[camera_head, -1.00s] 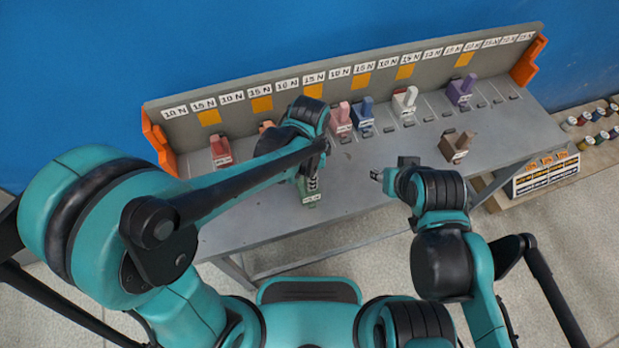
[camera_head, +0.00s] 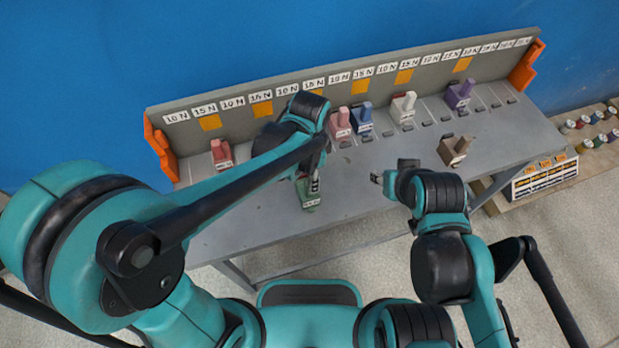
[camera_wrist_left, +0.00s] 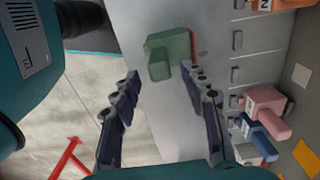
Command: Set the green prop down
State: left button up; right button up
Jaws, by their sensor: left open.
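The green prop (camera_head: 308,202) stands on the grey bench top near its front edge, partly hidden by my left gripper (camera_head: 314,184). In the left wrist view the green prop (camera_wrist_left: 168,54) lies just ahead of the fingertips, roughly in line with the gap between them. My left gripper (camera_wrist_left: 160,74) is open with nothing between its fingers; the right finger's tip looks close to the prop, and I cannot tell whether they touch. My right gripper (camera_head: 376,178) is over the bench front to the right; its fingers are too small to read.
Along the back stand a red prop (camera_head: 221,153), a pink one (camera_head: 341,123), a blue one (camera_head: 361,118), a white one (camera_head: 403,107) and a purple one (camera_head: 459,94). A brown prop (camera_head: 455,150) stands at right. Bare bench lies between the grippers.

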pick_arm(q)
notch_tip(320, 180, up, 9)
jog(key=p, duration=0.2)
jog(key=s+a+r+n+t, duration=0.1)
jog(key=s+a+n+t, duration=0.1)
jog(key=a+n, duration=0.5)
jog(key=s+a+r+n+t, duration=0.2)
jog(key=a+n+t, duration=0.3)
jog(key=a, duration=0.6)
jog(key=shift+s+n, duration=0.6)
jog(key=shift+n, duration=0.6)
jog(key=shift+d, duration=0.1)
